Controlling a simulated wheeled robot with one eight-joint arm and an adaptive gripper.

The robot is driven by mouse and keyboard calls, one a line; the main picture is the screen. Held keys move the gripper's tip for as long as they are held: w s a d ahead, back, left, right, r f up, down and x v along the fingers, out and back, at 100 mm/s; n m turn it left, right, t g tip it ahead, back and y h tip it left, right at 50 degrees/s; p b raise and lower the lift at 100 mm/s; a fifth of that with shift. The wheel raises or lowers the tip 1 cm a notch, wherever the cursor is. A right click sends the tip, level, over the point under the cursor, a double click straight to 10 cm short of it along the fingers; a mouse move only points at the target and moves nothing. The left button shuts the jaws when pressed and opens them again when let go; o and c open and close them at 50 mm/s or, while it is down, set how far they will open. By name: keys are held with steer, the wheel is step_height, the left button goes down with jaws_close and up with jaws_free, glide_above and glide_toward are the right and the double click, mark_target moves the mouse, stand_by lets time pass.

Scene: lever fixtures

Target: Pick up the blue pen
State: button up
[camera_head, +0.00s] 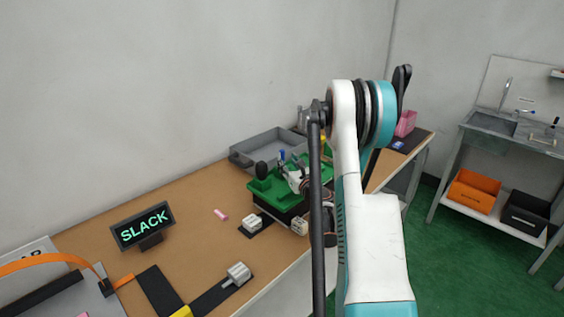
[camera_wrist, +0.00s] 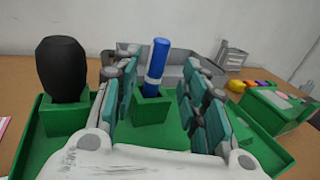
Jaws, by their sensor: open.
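The blue pen (camera_wrist: 157,62) stands upright in a small green holder (camera_wrist: 151,106) in the wrist view, with a white band low on its body. In the head view the blue pen (camera_head: 282,156) shows small above the green fixture (camera_head: 262,187). My gripper (camera_wrist: 158,90) is open, with its teal-padded fingers to the left and right of the pen. The pen shows between the fingers, and I cannot tell whether either finger touches it. In the head view my arm hides part of the fixture and most of my gripper.
A black rounded knob (camera_wrist: 64,68) stands in a green socket left of my gripper. A grey tray (camera_head: 262,147) lies behind the fixture. A SLACK sign (camera_head: 143,226), a pink piece (camera_head: 221,215) and grey blocks share the brown table (camera_head: 185,205). A wall stands behind.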

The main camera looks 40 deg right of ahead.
mark_target(283, 158)
steer(key=shift+b+x, duration=0.85)
steer(key=shift+x, duration=1.8)
steer(key=shift+w+a, duration=0.1)
steer(key=shift+a, duration=0.05)
steer(key=shift+c, duration=0.5)
steer(key=c, duration=0.8)
